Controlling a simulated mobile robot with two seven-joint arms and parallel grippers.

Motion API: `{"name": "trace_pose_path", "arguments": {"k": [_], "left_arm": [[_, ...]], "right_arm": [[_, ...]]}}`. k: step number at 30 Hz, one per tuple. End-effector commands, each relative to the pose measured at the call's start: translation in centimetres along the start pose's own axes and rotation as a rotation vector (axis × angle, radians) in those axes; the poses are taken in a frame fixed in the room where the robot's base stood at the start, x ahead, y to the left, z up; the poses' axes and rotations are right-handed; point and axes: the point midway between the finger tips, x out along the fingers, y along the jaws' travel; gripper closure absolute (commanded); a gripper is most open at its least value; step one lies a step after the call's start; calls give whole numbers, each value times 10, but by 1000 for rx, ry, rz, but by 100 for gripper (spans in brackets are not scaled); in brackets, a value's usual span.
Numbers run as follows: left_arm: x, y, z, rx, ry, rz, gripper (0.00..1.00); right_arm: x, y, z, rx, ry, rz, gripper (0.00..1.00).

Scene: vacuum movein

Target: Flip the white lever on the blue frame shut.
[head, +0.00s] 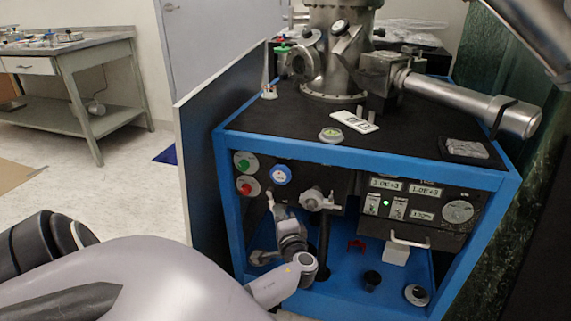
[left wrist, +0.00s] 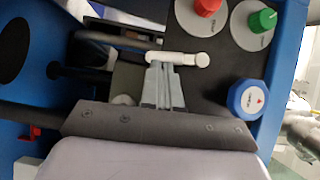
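The white lever (left wrist: 178,58) shows in the left wrist view as a short bar with a rounded end, on the dark panel of the blue frame (head: 395,165). In the head view a small pale piece of it (head: 270,198) shows below the red button. My left gripper (left wrist: 162,68) has its two grey fingers side by side, seemingly shut, with the tips at the lever's side. They look very near or touching; I cannot tell which. In the head view my left gripper (head: 280,212) is small and partly hidden by its own wrist. My right gripper is out of view.
A green button (head: 245,163), a red button (head: 247,186) and a blue knob (head: 281,175) sit near the lever. A pale valve (head: 318,200) juts out to the right. A metal chamber (head: 335,50) stands on top.

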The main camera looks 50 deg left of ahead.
Motion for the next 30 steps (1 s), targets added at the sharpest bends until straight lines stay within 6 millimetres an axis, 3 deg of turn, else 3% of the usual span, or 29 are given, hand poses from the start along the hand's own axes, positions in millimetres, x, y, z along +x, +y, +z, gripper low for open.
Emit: {"name": "trace_pose_path", "arguments": {"k": [30], "left_arm": [[7,0,5,73,1,-54,100]], "right_arm": [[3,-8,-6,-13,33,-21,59]]}}
